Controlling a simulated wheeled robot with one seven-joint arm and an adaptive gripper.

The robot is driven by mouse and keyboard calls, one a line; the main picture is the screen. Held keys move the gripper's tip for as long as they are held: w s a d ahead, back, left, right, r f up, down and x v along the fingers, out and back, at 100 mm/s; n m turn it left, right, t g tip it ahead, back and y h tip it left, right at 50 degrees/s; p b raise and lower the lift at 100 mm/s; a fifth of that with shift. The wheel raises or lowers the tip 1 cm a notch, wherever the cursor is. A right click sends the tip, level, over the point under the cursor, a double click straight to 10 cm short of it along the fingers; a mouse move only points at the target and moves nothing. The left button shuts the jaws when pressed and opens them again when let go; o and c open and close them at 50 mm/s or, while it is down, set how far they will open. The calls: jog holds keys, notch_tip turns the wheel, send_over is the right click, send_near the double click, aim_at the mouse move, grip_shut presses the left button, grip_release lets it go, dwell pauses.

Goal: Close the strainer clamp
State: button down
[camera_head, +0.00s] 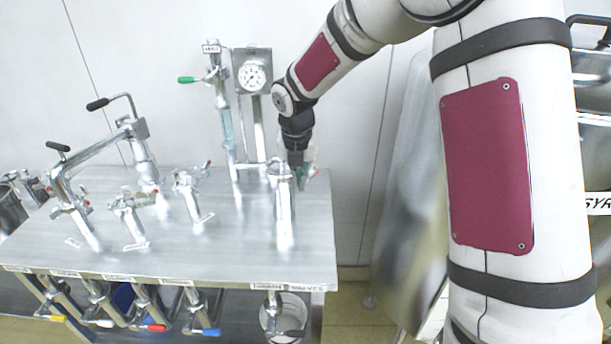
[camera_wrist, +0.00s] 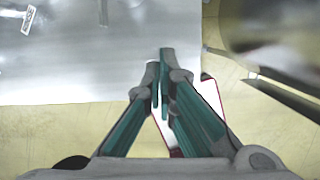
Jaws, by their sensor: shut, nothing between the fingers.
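The likely strainer is an upright metal cylinder (camera_head: 284,217) at the right end of the steel table in the head view. A white and red bit (camera_head: 315,170) shows just right of its top, beside my fingers; I cannot tell whether it is part of the clamp. The clamp itself cannot be made out, and my gripper partly covers that spot. My gripper (camera_head: 302,178) points down close to the top right of the cylinder; contact cannot be told. In the wrist view my gripper (camera_wrist: 160,72) has its green-sided fingers together with nothing between them.
The steel table (camera_head: 190,262) holds several metal valves to the left and a pressure gauge (camera_head: 253,76) at the back. Coloured valve handles hang below its front edge. A bucket (camera_head: 281,318) stands underneath. A large shiny metal vessel (camera_head: 410,180) is to the right.

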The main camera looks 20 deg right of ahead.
aim_at(311, 177)
jog(key=w+d+f+p, duration=0.1)
jog(key=w+d+f, duration=0.1)
jog(key=w+f, duration=0.3)
jog(key=shift+x, duration=1)
